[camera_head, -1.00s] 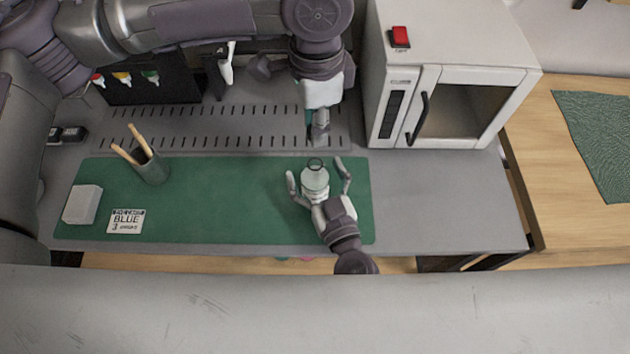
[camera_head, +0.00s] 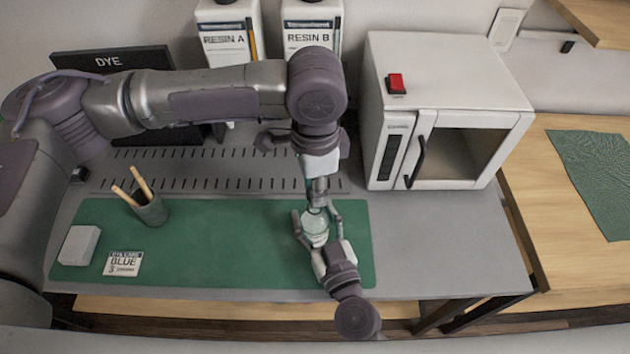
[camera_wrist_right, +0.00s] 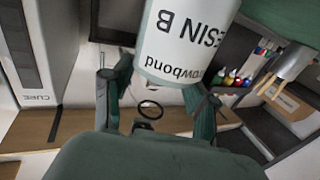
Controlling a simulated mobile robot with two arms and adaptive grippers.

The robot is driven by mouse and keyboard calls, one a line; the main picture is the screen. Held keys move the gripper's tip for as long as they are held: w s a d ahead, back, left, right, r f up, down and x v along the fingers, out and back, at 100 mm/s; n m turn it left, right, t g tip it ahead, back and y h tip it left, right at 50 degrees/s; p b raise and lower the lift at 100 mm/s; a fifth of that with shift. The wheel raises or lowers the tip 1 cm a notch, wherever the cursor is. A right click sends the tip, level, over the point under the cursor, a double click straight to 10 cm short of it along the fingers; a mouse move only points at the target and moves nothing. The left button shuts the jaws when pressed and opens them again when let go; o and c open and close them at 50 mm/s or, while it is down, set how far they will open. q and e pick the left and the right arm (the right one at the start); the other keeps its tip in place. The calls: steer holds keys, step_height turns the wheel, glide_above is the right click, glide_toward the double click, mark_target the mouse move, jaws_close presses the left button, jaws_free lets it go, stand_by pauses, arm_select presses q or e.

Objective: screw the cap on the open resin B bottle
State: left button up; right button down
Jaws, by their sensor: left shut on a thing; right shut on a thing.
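The open resin B bottle (camera_head: 315,230) is pale and small in the head view, over the right part of the green mat. Its label reads upside down in the right wrist view (camera_wrist_right: 178,45). My right gripper (camera_head: 317,216) reaches in from the front, shut on the bottle with a finger on each side. My left gripper (camera_head: 318,204) points down from above, its tips right at the bottle's top. It is shut on the cap, which is mostly hidden by the fingers.
The white curing oven (camera_head: 440,105) stands right of the mat (camera_head: 220,235). A tool cup (camera_head: 151,211), a pale block (camera_head: 79,246) and a "BLUE" card (camera_head: 123,263) lie on the left. Large RESIN A (camera_head: 228,40) and RESIN B (camera_head: 312,38) containers stand behind.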

mark_target(315, 223)
arm_select(q)
steer(key=shift+f, duration=0.2)
stand_by(0.4)
steer(key=shift+f, duration=0.85)
steer(key=shift+f, duration=0.55)
